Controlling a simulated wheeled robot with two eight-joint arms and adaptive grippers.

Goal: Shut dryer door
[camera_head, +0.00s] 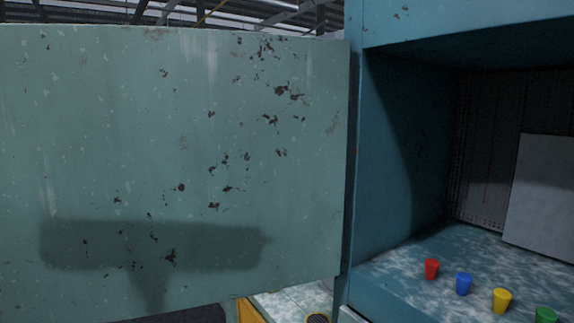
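The dryer door (190,150) is a large pale green panel with chipped, rusty paint. It fills the left and middle of the head view and stands swung open to the left of the dryer. The dryer (395,170) is a teal cabinet at the right, with its dark inside exposed. The door's right edge meets the cabinet's left front edge. A dark shadow lies across the lower part of the door. Neither of my grippers is in view.
A red cup (431,269), a blue cup (464,284), a yellow cup (501,300) and a green cup (545,315) stand on the dryer floor (400,280). A pale panel (540,195) leans inside. A yellow-edged object (248,311) shows below the door.

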